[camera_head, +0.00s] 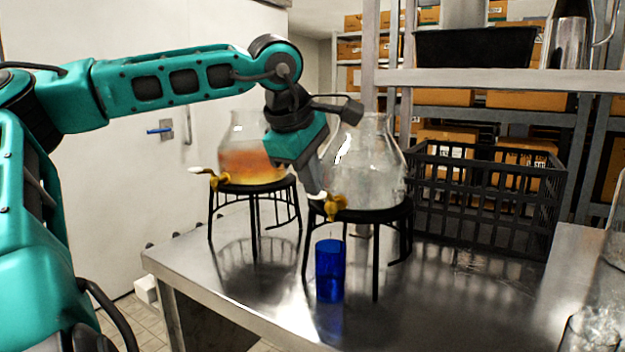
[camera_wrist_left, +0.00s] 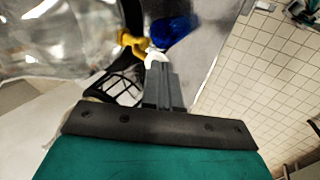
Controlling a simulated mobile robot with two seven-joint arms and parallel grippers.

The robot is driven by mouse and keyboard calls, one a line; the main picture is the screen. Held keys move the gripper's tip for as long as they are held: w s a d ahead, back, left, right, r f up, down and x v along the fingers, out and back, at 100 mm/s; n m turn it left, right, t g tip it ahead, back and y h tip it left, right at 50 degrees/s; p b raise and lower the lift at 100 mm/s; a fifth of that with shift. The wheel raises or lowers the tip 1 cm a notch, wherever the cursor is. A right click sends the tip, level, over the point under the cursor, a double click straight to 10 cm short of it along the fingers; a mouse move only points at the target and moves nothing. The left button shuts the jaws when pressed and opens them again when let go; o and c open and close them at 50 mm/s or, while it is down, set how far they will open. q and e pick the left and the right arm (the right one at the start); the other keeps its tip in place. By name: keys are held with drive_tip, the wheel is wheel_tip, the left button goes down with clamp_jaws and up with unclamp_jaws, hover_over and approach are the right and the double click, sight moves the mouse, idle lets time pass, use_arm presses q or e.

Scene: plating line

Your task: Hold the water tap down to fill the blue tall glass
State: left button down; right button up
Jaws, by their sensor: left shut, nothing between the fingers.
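The blue tall glass (camera_head: 330,270) stands upright on the steel table, below the brass water tap (camera_head: 333,205) of the clear glass dispenser (camera_head: 368,165) on a black stand. My left gripper (camera_head: 316,194) is shut and empty, its fingertips at the tap's pale lever. In the left wrist view, the shut fingers (camera_wrist_left: 160,75) reach the white lever (camera_wrist_left: 156,57) beside the yellow tap (camera_wrist_left: 130,42). The blue glass (camera_wrist_left: 174,28) shows just beyond. I cannot tell how much water is in the glass. My right gripper is not in view.
A second dispenser with orange liquid (camera_head: 250,155) stands on its own black stand to the left. A black crate (camera_head: 485,200) sits behind to the right. Clear glassware (camera_head: 592,330) is at the lower right. The table front (camera_head: 235,290) is clear.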

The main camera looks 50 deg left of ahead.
use_arm(q)
wheel_tip(320, 180, up, 12)
drive_tip(key=s+p, duration=0.2)
drive_tip(key=shift+s+d+r+p, duration=0.15)
drive_tip(key=shift+s+d+p, duration=0.15)
drive_tip(key=shift+d, duration=0.15)
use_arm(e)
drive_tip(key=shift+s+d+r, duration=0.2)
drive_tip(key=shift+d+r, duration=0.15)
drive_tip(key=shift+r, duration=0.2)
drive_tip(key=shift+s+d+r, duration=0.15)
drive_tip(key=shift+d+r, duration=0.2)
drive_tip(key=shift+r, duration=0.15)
